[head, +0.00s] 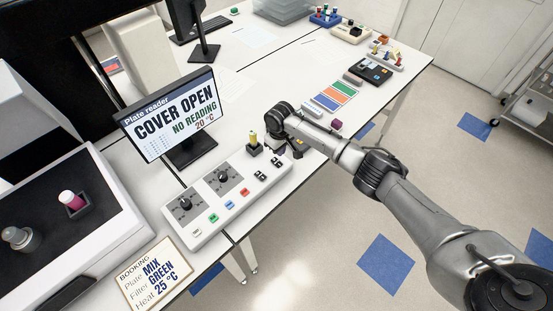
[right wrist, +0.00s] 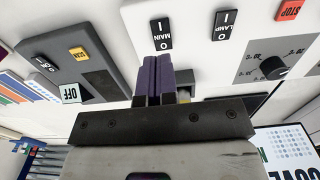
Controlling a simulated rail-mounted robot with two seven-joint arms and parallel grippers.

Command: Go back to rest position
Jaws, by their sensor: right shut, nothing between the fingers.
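My right gripper (head: 294,150) is low over the bench at the right end of the white control panel (head: 205,199), beside a small black holder with a yellow-topped piece (head: 253,137). In the right wrist view its purple fingers (right wrist: 159,78) are together and empty, close to the panel's MAIN switch (right wrist: 161,34) and LAMP switch (right wrist: 224,24). Whether the fingertips touch anything cannot be told. My right arm reaches in from the lower right. My left gripper is not in view.
The plate reader screen (head: 167,113) reads COVER OPEN, NO READING, 20 °C. A booking card (head: 152,273) lies at the front. A magenta-topped piece (head: 72,201) sits on the machine at left. A colour-striped card (head: 334,96) and dark box (head: 370,71) lie further right.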

